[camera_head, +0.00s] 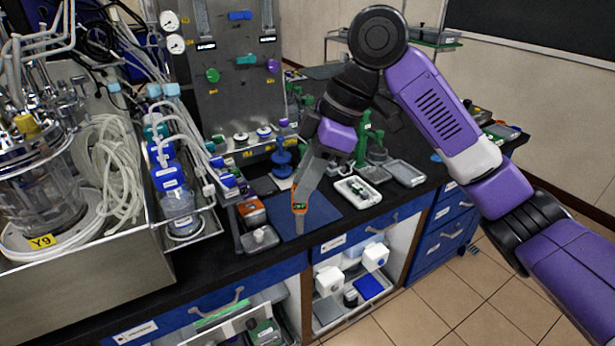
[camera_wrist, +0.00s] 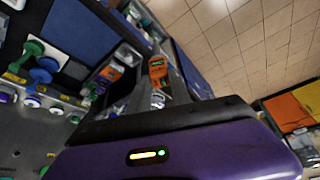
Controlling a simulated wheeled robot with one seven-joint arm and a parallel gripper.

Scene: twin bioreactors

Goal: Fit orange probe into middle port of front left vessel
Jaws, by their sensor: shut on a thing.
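My gripper (camera_head: 302,186) is shut on the orange probe (camera_head: 300,208) and holds it in the air over the front edge of the bench, above the blue mat. The probe's grey tip points down. In the wrist view the orange probe (camera_wrist: 157,72) shows between the fingers of my gripper (camera_wrist: 158,84). A glass vessel (camera_head: 45,185) with a metal head full of tubes and a yellow Y9 label stands at the far left in a steel tray. It is well to the left of my gripper. I cannot make out its middle port.
The steel tray wall (camera_head: 115,262) rises around the vessel, with coiled clear tubing beside it. Blue-capped bottles (camera_head: 178,200) stand between vessel and gripper. A blue mat (camera_head: 318,214), a white tray (camera_head: 358,192) and a grey dish (camera_head: 405,173) lie on the bench. A control panel stands behind.

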